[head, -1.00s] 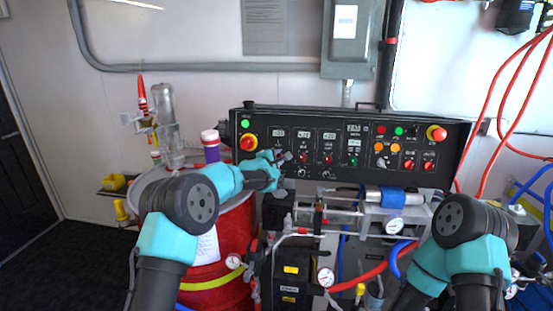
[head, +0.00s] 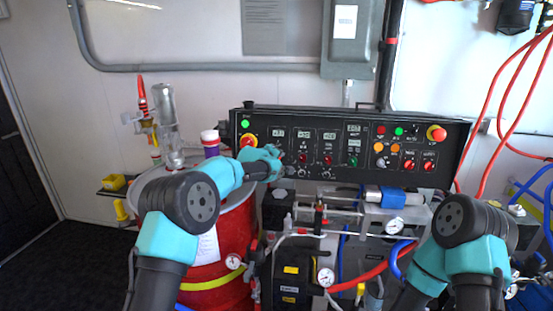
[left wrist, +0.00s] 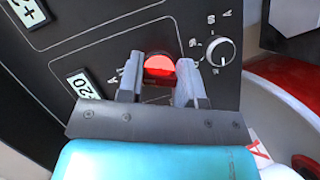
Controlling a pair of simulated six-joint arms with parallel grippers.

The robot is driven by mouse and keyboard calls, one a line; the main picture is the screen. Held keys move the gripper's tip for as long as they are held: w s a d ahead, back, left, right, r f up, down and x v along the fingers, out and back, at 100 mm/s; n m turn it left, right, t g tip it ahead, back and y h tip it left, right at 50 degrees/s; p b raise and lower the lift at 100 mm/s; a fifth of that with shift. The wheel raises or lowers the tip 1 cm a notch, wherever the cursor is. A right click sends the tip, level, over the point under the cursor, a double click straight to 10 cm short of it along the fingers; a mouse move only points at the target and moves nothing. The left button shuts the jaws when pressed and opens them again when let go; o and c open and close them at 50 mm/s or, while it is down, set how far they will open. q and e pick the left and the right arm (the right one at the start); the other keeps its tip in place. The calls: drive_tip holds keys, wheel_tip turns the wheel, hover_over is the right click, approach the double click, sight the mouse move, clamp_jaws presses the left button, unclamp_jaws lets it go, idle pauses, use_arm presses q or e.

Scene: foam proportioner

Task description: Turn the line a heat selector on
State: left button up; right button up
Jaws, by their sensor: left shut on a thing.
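The black control panel (head: 385,178) holds columns with displays, round selectors and small dials. In the left wrist view, a red lit selector (left wrist: 158,65) sits between the two grey fingers of my left gripper (left wrist: 158,78), which is shut on it. A display (left wrist: 78,83) and a white-ringed dial (left wrist: 218,50) flank this selector. In the head view, my left gripper (head: 279,153) is at the panel's leftmost display column and hides the selector there. Its exact turn angle is unclear. My right gripper is out of view; only its arm shows.
Neighbouring red selectors (head: 303,158) and (head: 327,160) and a green one (head: 352,161) stand close to the right. A red drum (head: 222,255) stands below my left arm. Gauges and hoses fill the space under the panel.

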use_arm(q)
drive_tip(key=shift+m, duration=0.3)
idle(0.4)
drive_tip(key=o, duration=0.9)
drive_tip(key=shift+o, duration=0.2)
drive_tip(key=shift+s+r, duration=0.1)
drive_tip(key=v, duration=1.7)
drive_tip(key=shift+s, duration=0.1)
